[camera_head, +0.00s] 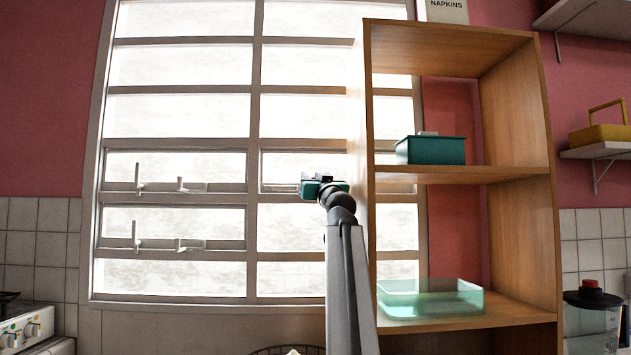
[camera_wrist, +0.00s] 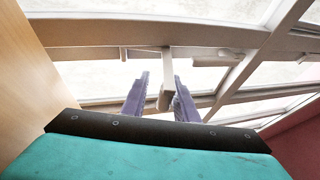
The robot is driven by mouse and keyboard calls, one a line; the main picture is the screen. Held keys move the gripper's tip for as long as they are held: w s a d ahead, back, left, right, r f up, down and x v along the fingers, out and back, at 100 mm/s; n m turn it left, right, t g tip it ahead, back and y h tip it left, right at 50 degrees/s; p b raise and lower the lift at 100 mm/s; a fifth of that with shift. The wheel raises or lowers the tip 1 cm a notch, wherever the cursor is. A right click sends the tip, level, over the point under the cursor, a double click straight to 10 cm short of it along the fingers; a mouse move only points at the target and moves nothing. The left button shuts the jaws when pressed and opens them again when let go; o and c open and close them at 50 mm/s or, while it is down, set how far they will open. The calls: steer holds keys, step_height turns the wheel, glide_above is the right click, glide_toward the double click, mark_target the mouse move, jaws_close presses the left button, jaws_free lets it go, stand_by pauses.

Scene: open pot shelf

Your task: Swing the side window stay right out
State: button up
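The window stay is a pale bar (camera_wrist: 167,80) in the wrist view, hanging from the frame rail with its free end between my gripper's fingers. My gripper (camera_wrist: 160,92) has two purple fingers, one on each side of the bar. They are apart, with a clear gap on the left of the bar; the right finger is close to it, and I cannot tell if they touch. In the head view my gripper (camera_head: 318,180) is in front of the small right-hand sash and hides most of this stay.
A wooden shelf (camera_head: 518,120) stands close to the right of my gripper; its side panel (camera_wrist: 22,80) fills the left of the wrist view. It holds a teal box (camera_head: 431,151) and a clear tray (camera_head: 430,300). Other stays (camera_head: 138,176) are on the left sashes.

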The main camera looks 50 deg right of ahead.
stand_by(0.3)
steer(key=shift+r+p, duration=0.6)
steer(key=shift+r, duration=1.25)
steer(key=shift+s+a+f, duration=0.1)
steer(key=shift+s+a, duration=0.15)
steer(key=shift+s, duration=0.1)
steer(key=s+a+r+p, duration=0.1)
steer(key=s+a+p, duration=0.5)
steer(key=s+a, duration=0.4)
steer(key=shift+s+r, duration=0.25)
steer(key=shift+s, duration=0.35)
steer(key=shift+c, duration=0.4)
